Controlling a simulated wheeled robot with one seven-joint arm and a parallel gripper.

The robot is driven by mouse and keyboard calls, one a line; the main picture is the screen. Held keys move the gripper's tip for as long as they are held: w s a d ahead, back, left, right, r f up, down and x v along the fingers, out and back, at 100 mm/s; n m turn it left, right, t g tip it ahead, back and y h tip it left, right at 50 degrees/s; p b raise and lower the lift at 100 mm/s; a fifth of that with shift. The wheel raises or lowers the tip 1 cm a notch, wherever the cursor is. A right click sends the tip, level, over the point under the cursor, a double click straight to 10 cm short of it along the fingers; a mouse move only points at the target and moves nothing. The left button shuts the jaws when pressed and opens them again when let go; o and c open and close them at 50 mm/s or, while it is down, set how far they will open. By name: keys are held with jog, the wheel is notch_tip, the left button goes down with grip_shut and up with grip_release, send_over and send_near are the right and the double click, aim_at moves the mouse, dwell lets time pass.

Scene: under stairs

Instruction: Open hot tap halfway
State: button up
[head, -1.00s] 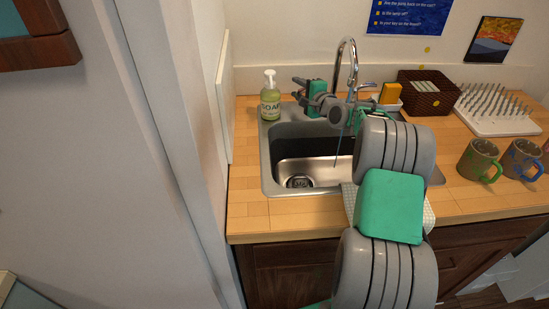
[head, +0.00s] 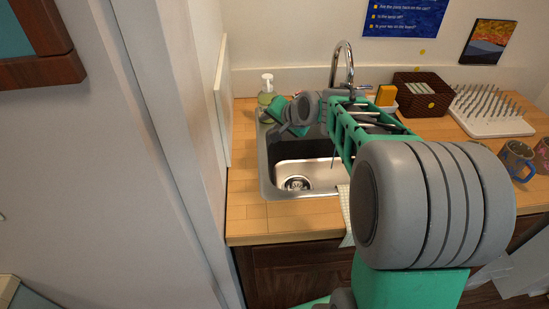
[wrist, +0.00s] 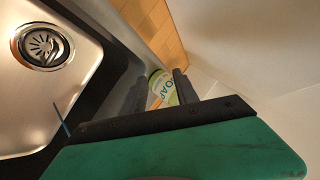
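The chrome tap (head: 343,62) stands at the back of the sink with a tall curved spout. A lever handle (head: 364,87) shows to the right of its base. Any handle on its left is hidden behind my arm; the tap is outside the wrist view. My gripper (wrist: 160,78) is over the back left of the sink, left of the tap. In the wrist view its two dark fingers are apart, with nothing held between them. The soap bottle (wrist: 163,90) appears beyond the fingers, and partly hidden behind my gripper in the head view (head: 267,82).
The steel sink (head: 264,170) is empty around its drain (wrist: 42,46). A white wall panel (head: 222,100) edges the counter's left. A brown basket (head: 420,84), a spiked white drying rack (head: 495,127) and mugs (head: 517,158) stand right. Counter (head: 248,207) front left is clear.

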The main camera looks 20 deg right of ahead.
jog(key=s+a+n+g, duration=0.2)
jog(key=s, duration=0.5)
jog(key=s+a+f+n+g+h+p, duration=0.1)
jog(key=s+n, duration=0.2)
jog(key=s, duration=0.4)
jog(key=shift+s+a+g+p, duration=0.3)
jog(key=shift+a+g, duration=0.1)
